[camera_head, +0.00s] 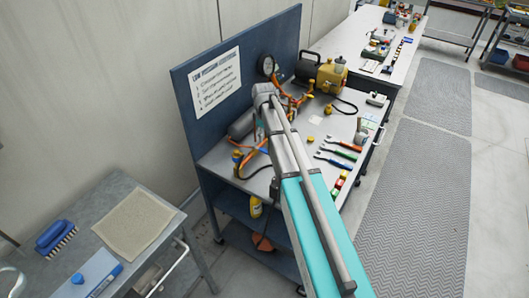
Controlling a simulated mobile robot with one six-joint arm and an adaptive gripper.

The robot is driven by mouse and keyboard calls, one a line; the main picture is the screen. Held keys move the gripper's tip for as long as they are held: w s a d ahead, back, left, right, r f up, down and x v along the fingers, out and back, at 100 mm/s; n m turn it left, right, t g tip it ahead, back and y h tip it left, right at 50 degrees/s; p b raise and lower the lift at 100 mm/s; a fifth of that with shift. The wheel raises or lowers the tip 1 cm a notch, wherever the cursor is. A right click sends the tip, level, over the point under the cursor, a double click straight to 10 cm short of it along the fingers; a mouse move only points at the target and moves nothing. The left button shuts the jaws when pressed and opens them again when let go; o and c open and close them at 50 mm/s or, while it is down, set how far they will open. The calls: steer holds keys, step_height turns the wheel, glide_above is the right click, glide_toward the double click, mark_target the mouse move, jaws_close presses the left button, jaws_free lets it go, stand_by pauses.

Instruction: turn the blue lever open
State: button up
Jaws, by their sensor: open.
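My arm reaches from the bottom of the picture over the workbench (222,163), and its far end is above the pipework at the back panel. The arm covers part of the pipework, and I cannot make out my gripper's fingers. Copper-orange pipes (254,154) with small yellow and dark fittings (238,157) run on the bench left of my arm. More orange pipes (295,99) show to its right, below a round gauge (267,65). I cannot pick out a blue lever for certain; it is too small or hidden behind my arm.
A yellow and black pump (331,74) stands at the bench's back right. Several coloured hand tools (338,156) lie right of my arm. A blue panel (190,105) with a white sign (216,82) backs the bench. A side table (100,195) is left; the grey floor mat (415,205) is clear.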

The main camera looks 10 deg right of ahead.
mark_target(264, 150)
steer(key=shift+f+b, duration=3.35)
steer(key=shift+f, duration=0.3)
jaws_close()
